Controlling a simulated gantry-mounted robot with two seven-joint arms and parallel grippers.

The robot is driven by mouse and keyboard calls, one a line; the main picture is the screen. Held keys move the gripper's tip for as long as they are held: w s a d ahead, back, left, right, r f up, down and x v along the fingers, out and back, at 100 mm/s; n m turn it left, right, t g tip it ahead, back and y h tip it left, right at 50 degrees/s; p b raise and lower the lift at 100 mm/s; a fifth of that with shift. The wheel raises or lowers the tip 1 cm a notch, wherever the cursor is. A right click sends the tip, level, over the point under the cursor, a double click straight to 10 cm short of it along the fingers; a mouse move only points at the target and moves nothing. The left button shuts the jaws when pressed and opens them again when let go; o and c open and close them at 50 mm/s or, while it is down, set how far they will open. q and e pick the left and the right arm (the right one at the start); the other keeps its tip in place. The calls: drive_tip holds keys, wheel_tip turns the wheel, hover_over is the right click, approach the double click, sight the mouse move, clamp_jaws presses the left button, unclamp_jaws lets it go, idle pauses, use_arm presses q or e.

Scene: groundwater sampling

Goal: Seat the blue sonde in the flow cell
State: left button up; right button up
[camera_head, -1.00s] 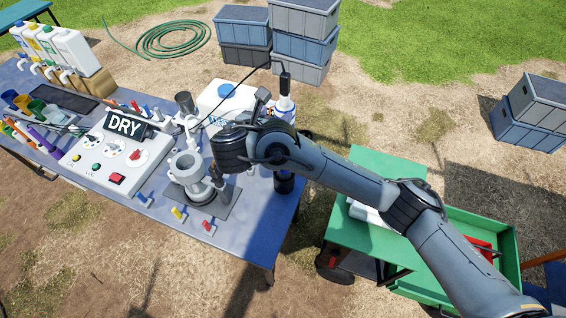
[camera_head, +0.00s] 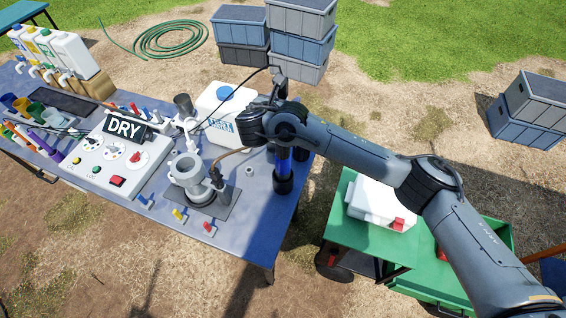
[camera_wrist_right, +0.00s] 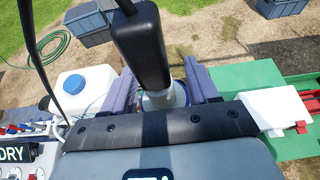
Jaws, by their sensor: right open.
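The blue sonde (camera_head: 284,160) stands upright at the table's right edge, its foot in a dark holder (camera_head: 283,184). My right wrist covers part of it in the head view. In the right wrist view its black top (camera_wrist_right: 142,45) and pale collar show between the fingers of my right gripper (camera_wrist_right: 165,84), which is open with a finger on each side. I cannot tell whether they touch it. The grey flow cell (camera_head: 187,169) stands on a dark plate to the left of the sonde. My left gripper is out of view.
A white container with a blue cap (camera_head: 220,112) stands behind the flow cell. The control box (camera_head: 110,155) carries a sign reading DRY. Thin cables and a brown tube (camera_head: 228,154) run nearby. A green cart (camera_head: 347,232) with a white case (camera_head: 378,205) is at right.

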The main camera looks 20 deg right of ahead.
drive_tip(key=shift+w+d+f, duration=0.25)
drive_tip(key=shift+w+d, duration=0.1)
drive_tip(key=shift+w, duration=0.05)
drive_tip(key=shift+c, duration=0.3)
clamp_jaws()
idle(0.8)
drive_tip(key=shift+r, duration=0.1)
